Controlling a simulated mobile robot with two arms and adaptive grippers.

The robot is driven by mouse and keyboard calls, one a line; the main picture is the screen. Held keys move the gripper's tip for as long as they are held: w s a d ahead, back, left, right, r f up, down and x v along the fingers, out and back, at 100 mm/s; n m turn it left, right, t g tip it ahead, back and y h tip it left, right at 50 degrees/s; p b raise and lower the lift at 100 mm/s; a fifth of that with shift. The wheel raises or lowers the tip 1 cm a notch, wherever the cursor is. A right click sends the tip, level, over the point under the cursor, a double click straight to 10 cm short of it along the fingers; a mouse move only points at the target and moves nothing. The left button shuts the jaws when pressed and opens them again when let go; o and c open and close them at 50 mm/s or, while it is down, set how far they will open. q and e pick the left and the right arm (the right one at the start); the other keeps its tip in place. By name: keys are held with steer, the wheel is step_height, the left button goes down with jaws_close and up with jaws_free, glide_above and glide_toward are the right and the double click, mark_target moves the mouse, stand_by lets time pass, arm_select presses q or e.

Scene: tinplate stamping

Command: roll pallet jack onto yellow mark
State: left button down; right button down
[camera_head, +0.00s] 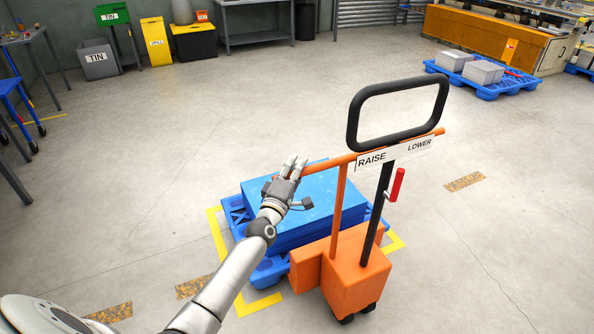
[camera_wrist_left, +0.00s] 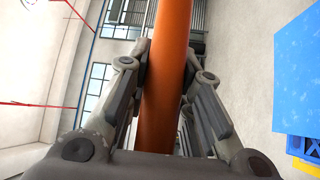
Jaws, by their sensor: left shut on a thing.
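The orange pallet jack (camera_head: 357,275) stands upright on the floor, with a black loop handle (camera_head: 398,108) and an orange crossbar (camera_head: 335,163) labelled RAISE and LOWER. My left gripper (camera_head: 290,166) is shut around the left end of the crossbar. In the left wrist view the orange bar (camera_wrist_left: 165,70) runs between both fingers. A blue pallet (camera_head: 232,215) with a blue stack (camera_head: 300,200) on it sits at the jack's far side. Yellow corner marks (camera_head: 260,306) on the floor show around the pallet; the jack hides part of them. My right gripper is out of view.
Another blue pallet (camera_head: 487,90) with grey blocks stands at the back right by an orange machine (camera_head: 490,42). Bins and a yellow box (camera_head: 156,42) line the back wall. A blue stool (camera_head: 15,100) is at the left. Open floor lies left and right.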

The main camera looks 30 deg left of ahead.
arm_select(q)
steer(key=shift+s+a+f, duration=0.1)
steer(key=shift+s+f, duration=0.05)
steer(key=shift+f, duration=0.4)
steer(key=c, duration=1.3)
jaws_free()
steer(key=shift+a, duration=0.15)
steer(key=shift+o, duration=0.2)
steer(key=shift+r, duration=0.15)
steer(key=s+d+f, duration=0.1)
steer(key=s, duration=1)
steer(key=shift+s+d+f, duration=0.15)
steer(key=shift+s+f, duration=0.15)
steer(key=shift+s, duration=0.1)
